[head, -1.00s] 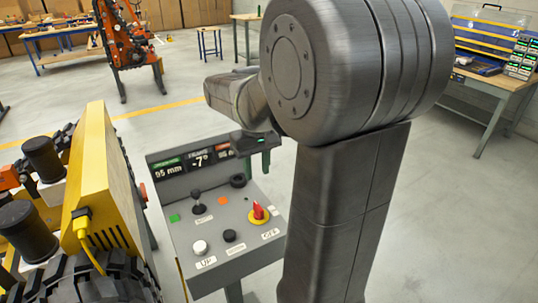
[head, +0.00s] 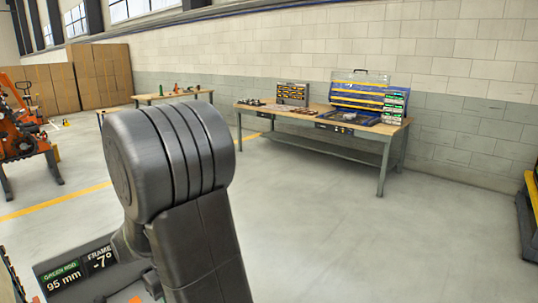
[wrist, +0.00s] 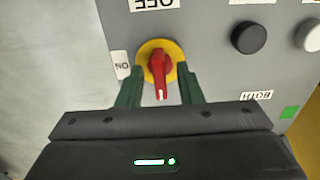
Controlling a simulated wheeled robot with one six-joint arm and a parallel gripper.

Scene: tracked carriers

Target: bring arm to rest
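In the wrist view my gripper (wrist: 159,76) has its two green fingers apart, on either side of the red rotary switch (wrist: 159,68) on its yellow disc. Gaps show between the fingers and the red handle, so it is open and holds nothing. I cannot tell how high the fingertips are above the panel. In the head view my arm stands in front, and the gripper and switch are hidden or out of frame.
A black button (wrist: 249,38) and a white button (wrist: 309,36) sit beside the switch. A workbench (head: 325,122) stands behind, with clear floor before it.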

